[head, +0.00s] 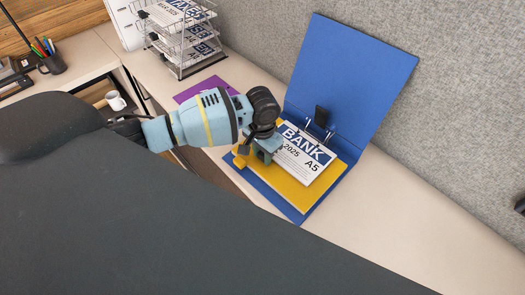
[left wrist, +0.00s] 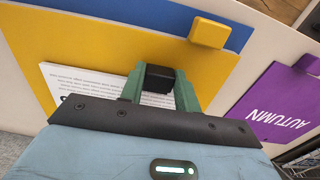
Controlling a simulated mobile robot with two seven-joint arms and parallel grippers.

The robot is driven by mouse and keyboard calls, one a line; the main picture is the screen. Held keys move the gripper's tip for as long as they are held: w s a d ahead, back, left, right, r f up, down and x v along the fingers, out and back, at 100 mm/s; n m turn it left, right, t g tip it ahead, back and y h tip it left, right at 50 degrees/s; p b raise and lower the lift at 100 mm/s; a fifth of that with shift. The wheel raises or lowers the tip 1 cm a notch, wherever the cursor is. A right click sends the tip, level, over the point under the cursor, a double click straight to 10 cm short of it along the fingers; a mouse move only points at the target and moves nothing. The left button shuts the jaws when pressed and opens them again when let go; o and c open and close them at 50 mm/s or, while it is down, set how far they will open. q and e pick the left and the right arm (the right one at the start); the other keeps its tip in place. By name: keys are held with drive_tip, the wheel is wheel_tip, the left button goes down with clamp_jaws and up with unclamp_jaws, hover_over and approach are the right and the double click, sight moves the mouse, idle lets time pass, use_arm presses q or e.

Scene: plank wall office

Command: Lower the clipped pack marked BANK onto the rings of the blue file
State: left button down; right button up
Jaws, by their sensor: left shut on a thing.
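The blue file (head: 350,70) lies open on the worktop, its cover standing up by the grey partition. A yellow divider (head: 296,197) with a tab lies in it. Metal rings (head: 329,135) and a black lever (head: 321,115) show at the spine. The white pack marked BANK (head: 318,155) is over the divider, its top edge close by the rings; I cannot tell whether the rings pass through it. My left gripper (head: 262,151) is at the pack's left edge, shut on its black clip (left wrist: 160,77). White pages (left wrist: 95,80) show beside the fingers. My right gripper is not in view.
A purple AUTUMN folder (left wrist: 270,105) lies left of the file. A wire tray rack (head: 185,55) with papers stands behind it. A mug (head: 115,100) and a pen cup (head: 53,64) are at the left. The worktop right of the file is clear.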

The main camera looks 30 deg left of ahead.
use_arm(q)
drive_tip(key=shift+f, duration=0.1)
drive_tip(key=c, duration=0.9)
unclamp_jaws()
drive_tip(key=shift+c, duration=0.2)
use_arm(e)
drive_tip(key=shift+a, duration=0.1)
use_arm(q)
wheel_tip(320, 180, up, 7)
drive_tip(key=shift+f+p, duration=0.15)
drive_tip(key=shift+p, duration=0.25)
drive_tip(key=shift+r, duration=0.6)
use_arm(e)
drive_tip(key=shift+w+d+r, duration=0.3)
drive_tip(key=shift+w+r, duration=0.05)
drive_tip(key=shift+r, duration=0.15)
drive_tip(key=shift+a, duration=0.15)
